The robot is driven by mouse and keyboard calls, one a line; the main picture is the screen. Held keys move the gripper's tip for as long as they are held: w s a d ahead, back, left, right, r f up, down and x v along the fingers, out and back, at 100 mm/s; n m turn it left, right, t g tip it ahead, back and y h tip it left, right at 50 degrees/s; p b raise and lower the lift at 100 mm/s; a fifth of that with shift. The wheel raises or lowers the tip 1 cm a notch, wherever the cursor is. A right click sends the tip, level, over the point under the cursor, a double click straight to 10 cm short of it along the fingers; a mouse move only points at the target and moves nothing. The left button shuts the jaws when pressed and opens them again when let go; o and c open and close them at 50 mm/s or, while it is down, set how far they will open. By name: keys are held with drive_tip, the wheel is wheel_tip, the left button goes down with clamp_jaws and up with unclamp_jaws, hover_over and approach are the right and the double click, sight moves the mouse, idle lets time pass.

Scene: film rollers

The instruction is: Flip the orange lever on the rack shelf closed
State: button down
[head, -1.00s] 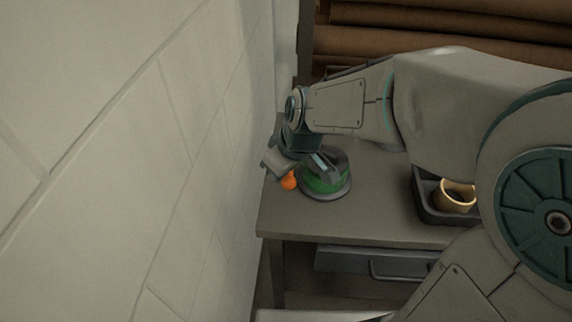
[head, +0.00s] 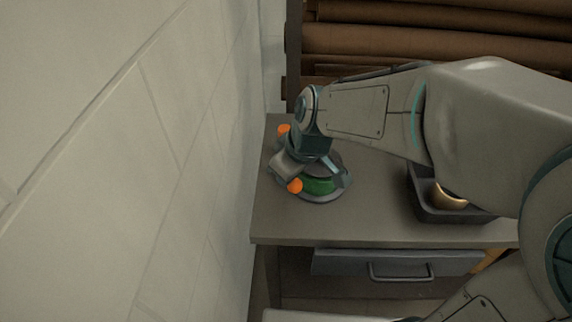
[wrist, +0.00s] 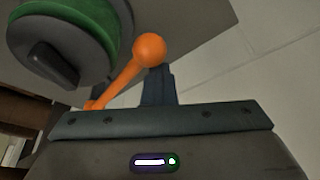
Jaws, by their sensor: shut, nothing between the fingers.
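The orange lever (head: 294,186) shows its round knob beside a green and grey round device on the shelf top. A second orange part (head: 284,128) shows behind my wrist. In the wrist view the lever (wrist: 128,73) runs from its ball end down and left, and its lower end is cut off by my gripper body. My gripper (wrist: 158,78) is shut, its narrow fingers right beside the lever, just below the ball. I cannot tell whether they touch it. In the head view my wrist hides most of the lever and part of the green device (head: 318,186).
The grey shelf top (head: 370,222) has a drawer (head: 400,262) below. A dark tray (head: 430,205) with a yellowish cup (head: 447,197) stands at right. A pale block wall (head: 120,160) runs close along the left. Brown rolls (head: 420,40) lie behind.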

drive_tip(key=w+p+v, duration=0.1)
drive_tip(key=p+v, duration=0.5)
drive_tip(key=v, duration=0.3)
drive_tip(key=shift+d+r, duration=0.4)
drive_tip(key=shift+r, duration=0.1)
drive_tip(key=shift+w, duration=0.1)
drive_tip(key=s+d+r+m+h+p, duration=0.1)
drive_tip(key=s+d+m, duration=0.3)
drive_tip(key=d, duration=0.4)
drive_tip(key=s+d+r+m+h+p, duration=0.1)
drive_tip(key=s+d+m+h+p, duration=0.1)
drive_tip(key=d+m, duration=0.5)
drive_tip(key=shift+s+d+r+t+p, duration=0.3)
drive_tip(key=shift+s+d+p, duration=0.3)
drive_tip(key=shift+s, duration=0.35)
